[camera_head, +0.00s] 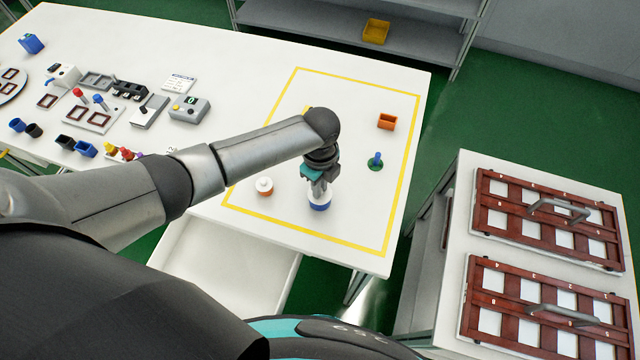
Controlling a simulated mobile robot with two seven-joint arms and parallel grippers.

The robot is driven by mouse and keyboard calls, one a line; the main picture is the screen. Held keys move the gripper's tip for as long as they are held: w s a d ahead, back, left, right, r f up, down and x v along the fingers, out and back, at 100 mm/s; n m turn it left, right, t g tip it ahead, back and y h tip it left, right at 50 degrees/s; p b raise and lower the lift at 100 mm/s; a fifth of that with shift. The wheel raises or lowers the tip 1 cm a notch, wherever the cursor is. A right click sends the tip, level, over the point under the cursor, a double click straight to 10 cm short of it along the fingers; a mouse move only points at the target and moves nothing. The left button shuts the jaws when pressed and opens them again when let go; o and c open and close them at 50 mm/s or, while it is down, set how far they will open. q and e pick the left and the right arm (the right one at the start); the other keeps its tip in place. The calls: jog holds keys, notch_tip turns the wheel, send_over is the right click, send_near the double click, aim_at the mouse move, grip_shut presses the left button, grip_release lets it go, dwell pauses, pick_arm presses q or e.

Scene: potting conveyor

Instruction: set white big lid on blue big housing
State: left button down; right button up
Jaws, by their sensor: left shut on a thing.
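The blue big housing (320,207) stands on the white table inside the yellow outline, and only its lower blue band shows. The white big lid (317,196) is at the top of it, just under my left gripper (318,189). My left gripper points down and is shut on the white lid. The fingers partly hide the lid, so I cannot tell whether it rests fully on the housing or sits slightly above it. My right gripper is not in view.
An orange round housing with a white top (265,187) stands to the left. Switches and small boxes crowd the table's left. Red-brown frames (545,222) lie on the side table.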

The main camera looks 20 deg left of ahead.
pick_arm(q)
jog(key=shift+f, duration=0.25)
jog(key=c, duration=0.8)
grip_release()
jog(key=shift+o, duration=0.2)
notch_tip(320, 180, up, 15)
jog(key=p, duration=0.1)
jog(key=shift+r, duration=0.15)
